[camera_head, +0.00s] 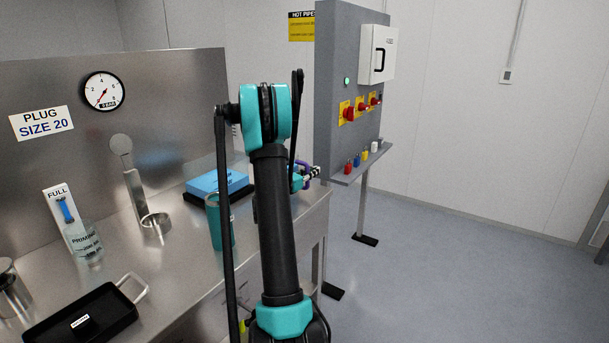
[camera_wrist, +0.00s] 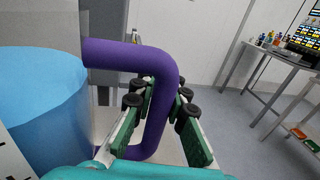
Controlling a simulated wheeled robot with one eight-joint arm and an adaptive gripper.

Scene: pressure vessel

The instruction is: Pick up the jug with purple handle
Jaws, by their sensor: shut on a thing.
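The jug (camera_wrist: 45,105) fills the left of the wrist view, with blue contents inside. Its thick purple handle (camera_wrist: 160,75) loops out to the right, between the green-padded fingers of my gripper (camera_wrist: 160,104). My gripper is shut on the handle. In the head view only a bit of the purple handle (camera_head: 304,167) shows beside my gripper (camera_head: 311,176). My arm hides the jug's body there, so I cannot tell whether the jug still touches the steel bench (camera_head: 165,270).
The bench holds a blue-topped box (camera_head: 217,182), a priming jug (camera_head: 82,240), a metal cup (camera_head: 155,226) and a black tray (camera_head: 85,318). A grey panel (camera_head: 345,60) with red switches and a small shelf (camera_head: 362,163) stands beyond my gripper. The floor at right is clear.

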